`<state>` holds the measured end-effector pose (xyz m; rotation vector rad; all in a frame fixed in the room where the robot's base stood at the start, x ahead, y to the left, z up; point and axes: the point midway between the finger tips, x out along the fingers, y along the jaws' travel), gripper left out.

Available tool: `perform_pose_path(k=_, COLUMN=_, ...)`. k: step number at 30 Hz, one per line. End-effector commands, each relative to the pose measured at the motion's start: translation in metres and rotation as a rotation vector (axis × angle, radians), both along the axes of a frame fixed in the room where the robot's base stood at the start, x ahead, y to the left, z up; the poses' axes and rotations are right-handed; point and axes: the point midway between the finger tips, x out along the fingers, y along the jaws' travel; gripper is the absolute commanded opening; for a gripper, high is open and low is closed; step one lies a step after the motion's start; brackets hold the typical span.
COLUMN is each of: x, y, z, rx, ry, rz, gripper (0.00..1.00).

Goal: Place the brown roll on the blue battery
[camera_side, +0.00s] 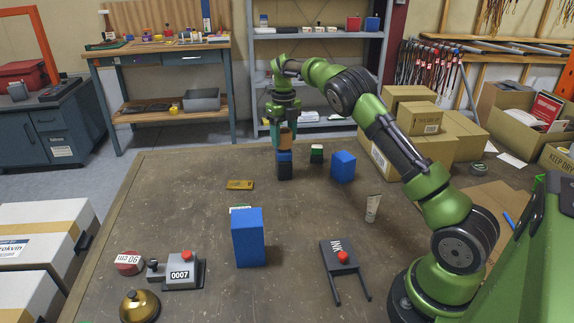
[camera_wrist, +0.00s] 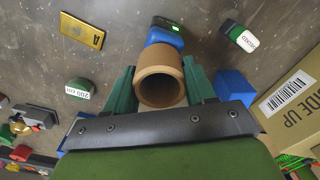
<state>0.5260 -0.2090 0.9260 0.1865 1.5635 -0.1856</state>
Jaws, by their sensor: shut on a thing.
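The brown roll (camera_side: 285,138) is held between the fingers of my gripper (camera_side: 284,133). In the wrist view the roll (camera_wrist: 160,80) shows its open end, with a green finger of my gripper (camera_wrist: 160,92) on either side. The blue battery (camera_side: 285,172), blue and black, stands upright on the table directly under the roll in the side view. In the wrist view part of the battery (camera_wrist: 166,36) shows beyond the roll, with a small green light on its dark part. I cannot tell whether roll and battery touch.
A green and white block (camera_side: 317,154) and a blue box (camera_side: 343,167) stand to the right of the battery. A gold packet (camera_side: 239,184) lies to its left. A tall blue box (camera_side: 248,238) and a white tube (camera_side: 372,207) stand nearer.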

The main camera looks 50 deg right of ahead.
Motion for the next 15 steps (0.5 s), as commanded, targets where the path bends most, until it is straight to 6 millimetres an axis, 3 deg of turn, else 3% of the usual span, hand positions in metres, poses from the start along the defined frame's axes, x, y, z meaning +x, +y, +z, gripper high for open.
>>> perform_pose_path(k=13, x=0.0000, y=0.0004, z=-0.0086, rx=0.000, ry=0.000, rz=0.001, gripper=0.24)
perform_pose_path(k=14, x=0.0000, y=0.0004, z=-0.0082, rx=0.000, ry=0.000, rz=0.001, gripper=0.59)
perform_pose_path(k=15, x=0.0000, y=0.0004, z=-0.0081, rx=0.000, ry=0.000, rz=0.001, gripper=0.65)
